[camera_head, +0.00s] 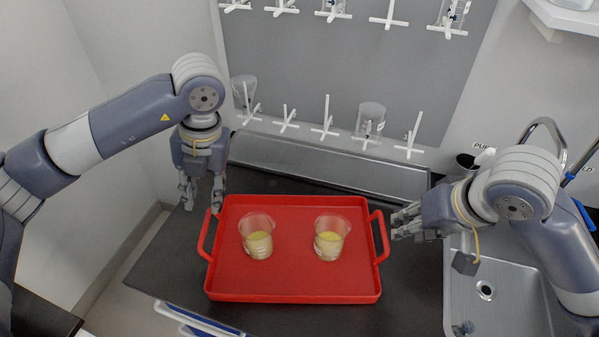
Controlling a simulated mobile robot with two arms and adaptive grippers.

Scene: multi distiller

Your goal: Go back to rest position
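My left gripper (202,194) hangs fingers down just left of the red tray's left handle. Its fingers stand apart with a gap between them, and it holds nothing that I can see. My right gripper (404,222) points left, beside the tray's right handle. I cannot tell whether it touches the handle, and its finger gap is hard to make out. The red tray (290,288) lies on the dark counter. Two clear beakers stand upright on it, the left beaker (257,238) and the right beaker (331,238), each with some pale yellow content.
A metal sink (505,308) with a curved tap is at the right, under my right arm. A grey drying rack (335,80) with white pegs and some glassware is on the back wall. A dark cup (463,165) stands at the back right. Counter (160,262) left of the tray is clear.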

